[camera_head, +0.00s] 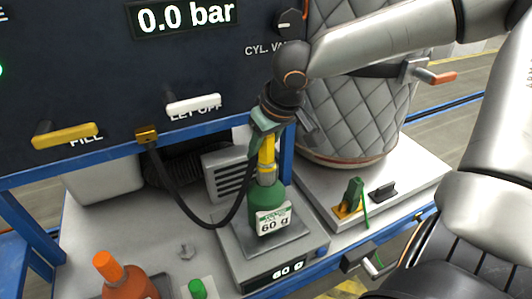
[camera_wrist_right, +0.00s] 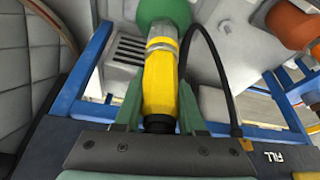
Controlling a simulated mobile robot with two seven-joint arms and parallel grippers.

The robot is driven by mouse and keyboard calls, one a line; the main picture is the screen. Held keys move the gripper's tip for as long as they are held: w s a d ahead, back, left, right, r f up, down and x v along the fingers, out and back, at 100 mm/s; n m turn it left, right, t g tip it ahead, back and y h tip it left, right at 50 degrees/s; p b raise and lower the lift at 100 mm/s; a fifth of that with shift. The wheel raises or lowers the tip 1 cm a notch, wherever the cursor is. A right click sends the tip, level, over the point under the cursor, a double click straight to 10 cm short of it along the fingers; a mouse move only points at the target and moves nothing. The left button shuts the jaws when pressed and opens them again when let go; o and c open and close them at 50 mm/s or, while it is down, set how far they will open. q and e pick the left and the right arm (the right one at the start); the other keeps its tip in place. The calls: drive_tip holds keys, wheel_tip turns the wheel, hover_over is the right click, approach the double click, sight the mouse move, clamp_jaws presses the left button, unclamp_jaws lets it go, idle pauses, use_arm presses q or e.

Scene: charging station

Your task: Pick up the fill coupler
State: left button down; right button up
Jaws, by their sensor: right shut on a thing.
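The yellow fill coupler (camera_head: 267,158) stands upright with its grey collar at the top of a small green cylinder (camera_head: 266,200). In the wrist view the coupler (camera_wrist_right: 160,82) lies between the green fingers of my right gripper (camera_wrist_right: 160,108), which is shut on it. The right gripper (camera_head: 264,136) comes down on it from above in the head view. The coupler's upper end is hidden by the gripper. A black hose (camera_head: 186,205) hangs from a brass fitting on the panel and loops up towards the coupler. My left gripper is not in view.
The green cylinder stands on a scale (camera_head: 300,246) reading 60 g. An orange bottle (camera_head: 128,278) stands at the front left. The panel's FILL lever (camera_head: 66,137) and white lever (camera_head: 193,104) stick out at the left. A quilted grey cylinder (camera_head: 350,110) stands close on the right.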

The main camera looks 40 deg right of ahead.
clamp_jaws()
idle(0.3)
wheel_tip(320, 180, up, 10)
drive_tip(key=shift+r+p, duration=0.1)
drive_tip(key=shift+p, duration=0.8)
